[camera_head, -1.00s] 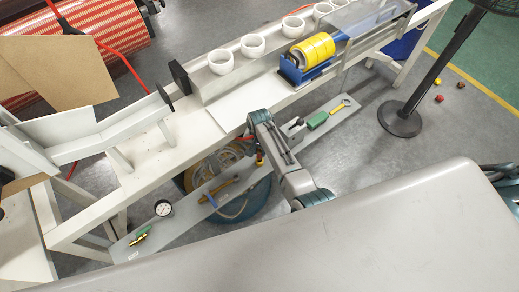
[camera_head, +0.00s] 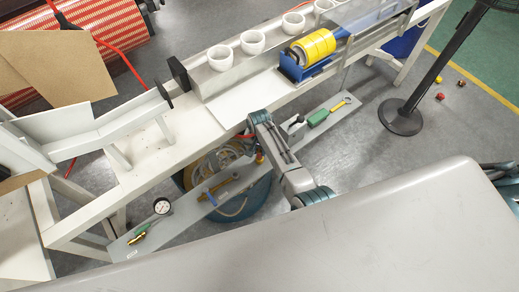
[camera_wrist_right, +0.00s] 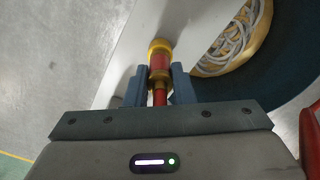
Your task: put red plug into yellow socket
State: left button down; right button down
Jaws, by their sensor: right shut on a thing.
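My right gripper (camera_wrist_right: 160,82) is shut on the red plug (camera_wrist_right: 158,63) in the right wrist view. Yellow-brass parts show at the plug's far end and between the fingers; I cannot tell whether they belong to the plug. In the head view my right arm reaches down past the bench edge, and a small red and yellow bit of the plug (camera_head: 259,158) shows by the gripper, above the low grey shelf. A yellow fitting (camera_head: 217,188) with blue near it lies on that shelf, left of the gripper; it may be the yellow socket. My left gripper is not in view.
A blue bin with coiled hose (camera_head: 240,207) stands beneath. White cups (camera_head: 252,42) and yellow tape rolls (camera_head: 314,46) are on the bench.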

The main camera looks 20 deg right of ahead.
jog(key=shift+f, duration=0.2)
jog(key=c, duration=1.1)
grip_release()
jog(key=shift+c, duration=0.2)
jog(key=shift+r, duration=0.1)
notch_tip(320, 180, up, 11)
jog(key=shift+f+b, duration=0.15)
jog(key=shift+b, duration=0.2)
